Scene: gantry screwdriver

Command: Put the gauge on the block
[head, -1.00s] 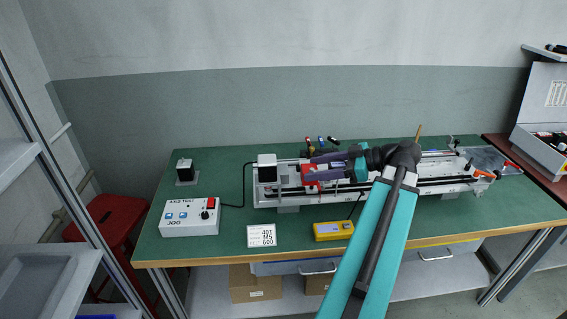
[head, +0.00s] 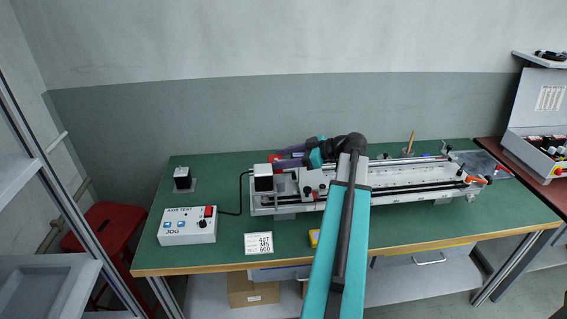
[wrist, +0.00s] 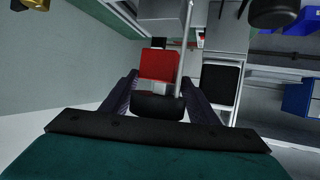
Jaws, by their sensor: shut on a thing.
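My gripper (head: 282,157) is over the left end of the rail gantry (head: 400,180). In the wrist view my gripper (wrist: 160,80) is shut, its two purple fingers on either side of a red piece (wrist: 158,65) with a dark rounded part nearer the camera; I take this piece to be the gauge. A bit of red also shows at the fingertips in the head view (head: 272,158). A white block with black knobs (head: 316,182), perhaps the task's block, sits on the gantry right of the motor. The held piece is above the motor's level; contact cannot be told.
The white-and-black motor (head: 263,180) is at the gantry's left end. A white jog box (head: 188,226), a printed card (head: 259,244) and a small dark block (head: 183,174) stand on the green bench (head: 215,262).

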